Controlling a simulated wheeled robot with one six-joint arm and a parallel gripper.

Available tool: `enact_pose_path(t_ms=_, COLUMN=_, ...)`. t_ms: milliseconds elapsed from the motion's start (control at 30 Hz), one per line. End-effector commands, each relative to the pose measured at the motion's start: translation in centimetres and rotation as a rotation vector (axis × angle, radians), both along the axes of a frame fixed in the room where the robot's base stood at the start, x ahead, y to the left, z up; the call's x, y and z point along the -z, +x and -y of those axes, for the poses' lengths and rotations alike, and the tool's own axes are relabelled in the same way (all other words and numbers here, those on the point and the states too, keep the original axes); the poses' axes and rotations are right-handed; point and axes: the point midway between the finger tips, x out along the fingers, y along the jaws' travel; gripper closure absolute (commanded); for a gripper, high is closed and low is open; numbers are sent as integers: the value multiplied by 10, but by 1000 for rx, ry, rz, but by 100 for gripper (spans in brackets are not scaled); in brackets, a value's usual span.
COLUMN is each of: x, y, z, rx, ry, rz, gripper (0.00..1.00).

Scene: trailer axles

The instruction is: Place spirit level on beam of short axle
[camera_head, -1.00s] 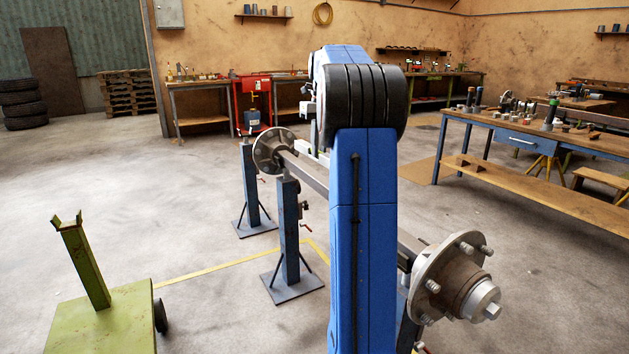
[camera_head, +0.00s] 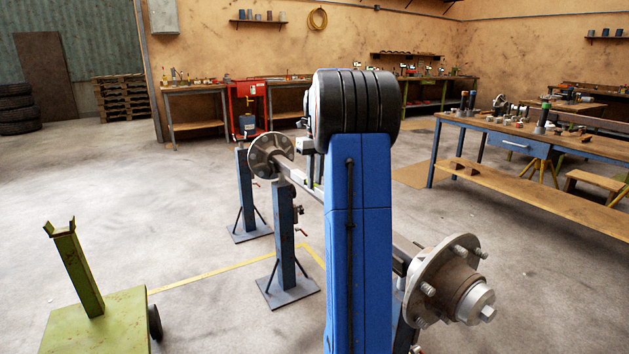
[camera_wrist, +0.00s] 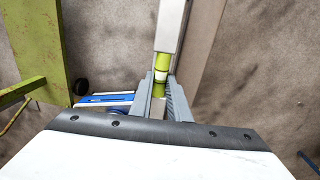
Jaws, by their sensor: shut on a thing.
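The short axle's dark grey beam (camera_head: 401,262) runs between a far hub (camera_head: 262,152) and a near hub (camera_head: 450,284) in the head view. My blue arm covers much of the beam. In the wrist view my gripper (camera_wrist: 161,92) is shut on the spirit level (camera_wrist: 170,30), a pale bar with yellow-green parts that points away from the jaws. A brown-grey strip, probably the beam, lies right beside the level there. In the head view the gripper is mostly hidden behind my arm, close above the beam; whether the level touches the beam cannot be told.
Blue stands (camera_head: 285,230) stand under the axle. A green trolley (camera_head: 100,322) with an upright post is at the lower left. A workbench (camera_head: 530,140) with tools stands at the right. The floor between the trolley and the back benches is open.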

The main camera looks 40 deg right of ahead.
Motion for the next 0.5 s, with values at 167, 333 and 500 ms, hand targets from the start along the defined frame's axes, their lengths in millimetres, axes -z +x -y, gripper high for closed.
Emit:
enact_pose_path(t_ms=167, x=2, y=0, z=0, rx=0, ry=0, rz=0, gripper=100)
enact_pose_path(t_ms=333, x=6, y=0, z=0, rx=0, ry=0, rz=0, gripper=100)
enact_pose_path(t_ms=500, x=10, y=0, z=0, rx=0, ry=1, rz=-1, gripper=100)
